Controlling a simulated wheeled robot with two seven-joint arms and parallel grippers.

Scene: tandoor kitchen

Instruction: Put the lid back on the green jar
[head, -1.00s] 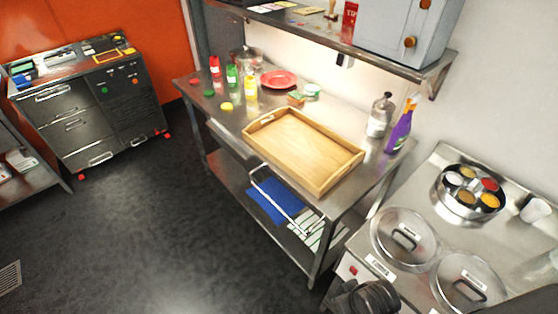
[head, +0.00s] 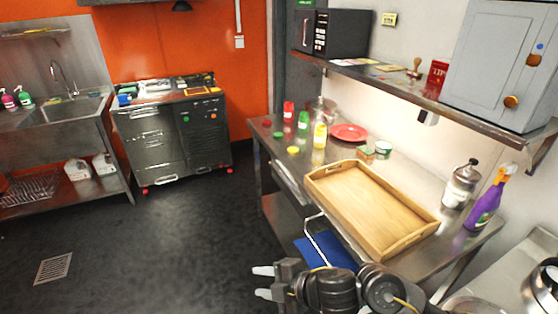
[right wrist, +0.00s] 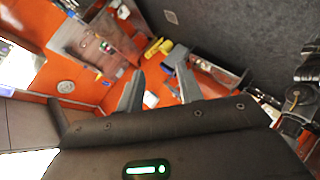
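The green jar (head: 303,120) stands upright on the steel table, between a red jar (head: 288,109) and a yellow jar (head: 320,135). A small green lid (head: 278,134) lies in front of it, between a red lid (head: 267,123) and a yellow lid (head: 293,150). My right gripper (head: 264,282) is low in the head view, in front of the table and well away from the jars. Its fingers are apart and empty, also in the right wrist view (right wrist: 157,85). My left gripper is out of view.
A wooden tray (head: 367,207) fills the table's middle. A red plate (head: 349,132), small tins, a steel bottle (head: 461,185) and a purple spray bottle (head: 487,202) stand behind or right. A shelf (head: 400,85) overhangs the back. Floor (head: 180,235) to the left is clear.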

